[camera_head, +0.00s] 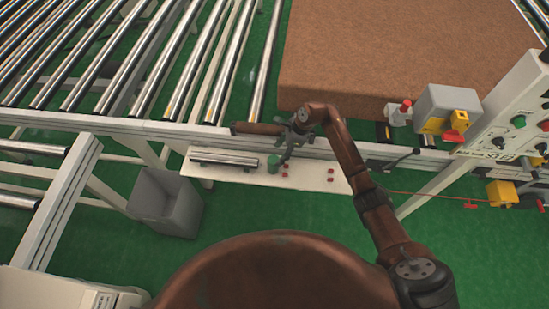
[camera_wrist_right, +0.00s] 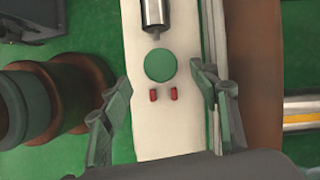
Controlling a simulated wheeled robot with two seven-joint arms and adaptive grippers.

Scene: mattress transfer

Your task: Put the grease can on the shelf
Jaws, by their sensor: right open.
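The green grease can (camera_head: 273,164) appears to stand upright on the narrow white shelf (camera_head: 312,183), beside a metal roller. In the right wrist view, the can's round green top (camera_wrist_right: 160,65) shows between and slightly beyond the fingertips, with the white shelf (camera_wrist_right: 165,130) under it. My right gripper (camera_head: 286,157) is open and empty, close above and beside the can. In the right wrist view its two fingers (camera_wrist_right: 162,82) are spread wide, with clear gaps to the can on both sides. My left gripper is not in view.
The metal roller (camera_head: 224,158) lies on the shelf left of the can. Small red pieces (camera_head: 331,175) sit on the shelf to the right. The conveyor rail (camera_head: 185,132) runs behind. A grey bin (camera_head: 165,200) stands at left. A brown mattress (camera_head: 400,50) lies at the back.

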